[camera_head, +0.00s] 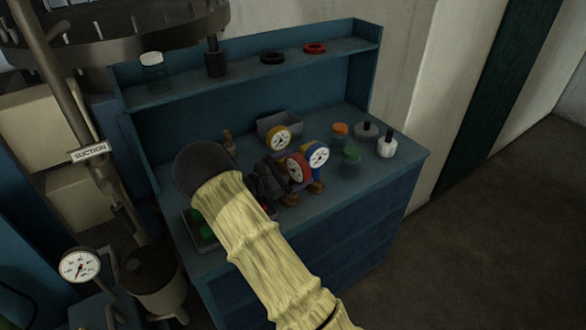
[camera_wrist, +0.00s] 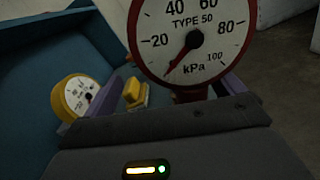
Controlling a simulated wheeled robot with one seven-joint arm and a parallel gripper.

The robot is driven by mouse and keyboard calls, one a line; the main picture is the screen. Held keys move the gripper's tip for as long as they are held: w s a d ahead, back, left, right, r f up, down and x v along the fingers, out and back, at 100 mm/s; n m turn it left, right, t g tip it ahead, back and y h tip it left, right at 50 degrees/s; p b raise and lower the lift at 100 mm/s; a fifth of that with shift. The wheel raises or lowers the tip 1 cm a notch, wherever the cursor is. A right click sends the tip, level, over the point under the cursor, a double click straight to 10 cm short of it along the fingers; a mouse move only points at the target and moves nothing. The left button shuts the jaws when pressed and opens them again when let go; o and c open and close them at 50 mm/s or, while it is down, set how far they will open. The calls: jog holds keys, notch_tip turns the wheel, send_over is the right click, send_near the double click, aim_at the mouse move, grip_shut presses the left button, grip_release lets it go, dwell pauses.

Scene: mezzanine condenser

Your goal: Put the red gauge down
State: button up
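The red gauge (camera_head: 298,168) has a white dial and sits at the tip of my gripper (camera_head: 275,182), above the blue bench top. In the wrist view the red gauge (camera_wrist: 193,40) is large and close, dial facing the camera, reading near zero. Its lower stem goes down behind the dark gripper body, which appears shut on it; the fingertips' contact is hidden. A brass foot shows just under the gauge in the head view; I cannot tell whether it touches the bench. My arm has a pale yellow sleeve.
A yellow gauge (camera_head: 278,138) stands behind and a blue gauge (camera_head: 317,155) stands close to the right. A grey bin (camera_head: 280,122) is at the back. Jars with orange (camera_head: 340,129) and green (camera_head: 351,154) lids stand right. The bench's front right (camera_head: 358,185) is clear.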

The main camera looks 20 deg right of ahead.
jog(key=shift+r, duration=0.2)
jog(key=shift+r, duration=0.25)
jog(key=a, duration=0.4)
jog(key=s+a, duration=0.1)
jog(key=a, duration=0.3)
jog(key=s+a+b, duration=0.1)
jog(key=a, duration=0.2)
jog(key=shift+s+a+r, duration=0.15)
jog(key=shift+a+r, duration=0.05)
jog(key=shift+a, duration=0.2)
